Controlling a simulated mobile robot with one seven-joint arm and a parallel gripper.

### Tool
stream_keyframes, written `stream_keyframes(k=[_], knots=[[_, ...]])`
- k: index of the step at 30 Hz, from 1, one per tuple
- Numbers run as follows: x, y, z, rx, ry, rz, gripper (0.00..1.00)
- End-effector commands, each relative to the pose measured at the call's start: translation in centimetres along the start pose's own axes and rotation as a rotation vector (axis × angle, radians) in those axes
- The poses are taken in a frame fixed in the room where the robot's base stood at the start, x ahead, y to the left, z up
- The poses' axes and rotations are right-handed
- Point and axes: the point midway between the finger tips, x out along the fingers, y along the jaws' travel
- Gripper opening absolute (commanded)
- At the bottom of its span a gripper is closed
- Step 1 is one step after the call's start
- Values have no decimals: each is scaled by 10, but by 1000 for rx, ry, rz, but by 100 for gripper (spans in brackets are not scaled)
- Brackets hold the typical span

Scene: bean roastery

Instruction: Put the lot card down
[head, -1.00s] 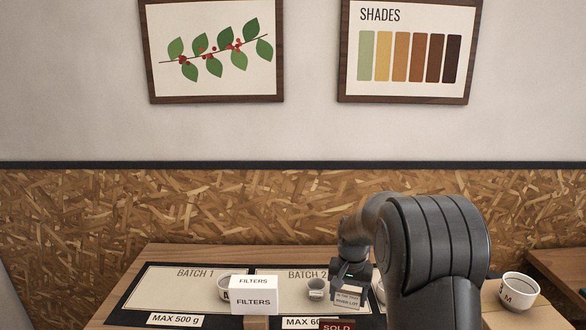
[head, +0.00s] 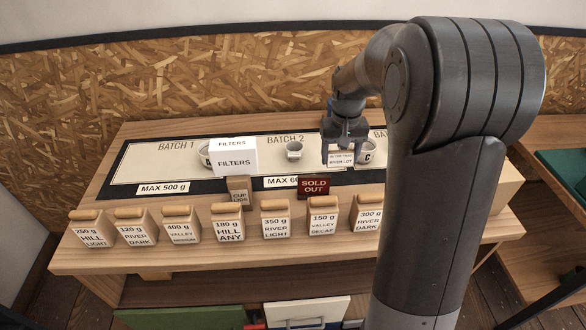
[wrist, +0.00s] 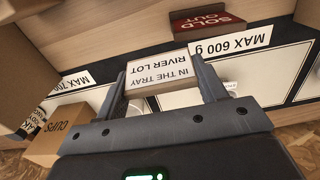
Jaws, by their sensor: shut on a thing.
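The lot card (head: 341,160) is a small white block reading "IN THE TRAY RIVER LOT". My gripper (head: 340,154) is shut on it, one finger at each side. In the wrist view the card (wrist: 160,73) sits between the fingertips, its text upside down. In the head view it appears in front of the batch mat (head: 215,178), between the BATCH 2 cup (head: 294,150) and the cup marked C (head: 367,156), which it partly overlaps. Whether the card touches the surface below cannot be told.
A red SOLD OUT sign (head: 314,186) stands just front left of the card. Several labelled bean bags (head: 275,219) line the table's front. My arm hides the table's right part.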

Motion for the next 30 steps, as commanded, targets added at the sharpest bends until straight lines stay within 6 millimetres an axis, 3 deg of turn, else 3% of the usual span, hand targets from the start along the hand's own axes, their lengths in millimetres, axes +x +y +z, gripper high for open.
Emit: stream_keyframes(k=[9,15,20,30], knots=[[43,-66,-29,-7,-3,0,43],[61,-93,-42,-3,-1,0,43],[68,-99,-44,-1,-2,0,43],[106,-98,-44,-1,-1,0,43]])
